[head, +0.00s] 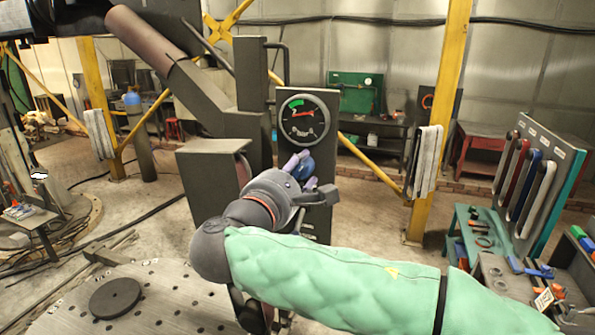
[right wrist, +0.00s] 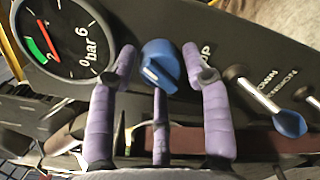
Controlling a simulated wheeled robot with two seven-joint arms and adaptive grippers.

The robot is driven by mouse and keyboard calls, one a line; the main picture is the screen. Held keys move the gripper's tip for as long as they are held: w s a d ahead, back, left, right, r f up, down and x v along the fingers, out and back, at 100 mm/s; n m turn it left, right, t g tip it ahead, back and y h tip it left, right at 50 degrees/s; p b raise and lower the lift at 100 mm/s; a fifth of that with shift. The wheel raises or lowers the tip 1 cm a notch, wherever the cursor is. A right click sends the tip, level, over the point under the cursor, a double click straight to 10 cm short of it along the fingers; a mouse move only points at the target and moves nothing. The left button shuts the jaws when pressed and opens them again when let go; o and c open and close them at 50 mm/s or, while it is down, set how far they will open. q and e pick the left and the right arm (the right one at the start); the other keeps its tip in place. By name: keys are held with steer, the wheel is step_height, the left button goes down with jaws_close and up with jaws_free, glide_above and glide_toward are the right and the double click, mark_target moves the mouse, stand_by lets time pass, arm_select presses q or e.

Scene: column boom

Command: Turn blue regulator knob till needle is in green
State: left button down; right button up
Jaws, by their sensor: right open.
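The blue regulator knob (head: 303,170) is on a dark panel below a round gauge (head: 305,119). In the right wrist view the knob (right wrist: 160,66) sits between the two outer purple fingertips of my right gripper (right wrist: 159,58), with a visible gap on each side. The gripper (head: 303,172) is open, and its fingers partly hide the knob in the head view. The gauge (right wrist: 62,38) has a green band at its upper left in the head view. Its red needle lies nearly level, below the band and apart from it. My left gripper is not in view.
A blue-tipped lever (right wrist: 289,123) stands right of the knob on the panel. A yellow post (head: 437,120) rises behind my right arm. A perforated round table (head: 165,300) is at the lower left, and a tool rack (head: 545,180) at the right.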

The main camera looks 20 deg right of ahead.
steer(key=c, duration=0.9)
steer(key=shift+o, duration=0.2)
steer(key=shift+f+m+b, duration=0.15)
steer(key=shift+m+b, duration=0.65)
steer(key=shift+b, duration=0.45)
steer(key=m+b, duration=0.7)
steer(key=shift+y, duration=0.3)
steer(key=m+b, duration=0.3)
steer(key=shift+m+y+b, duration=0.4)
steer(key=shift+m+b, duration=1.25)
steer(key=shift+m, duration=0.45)
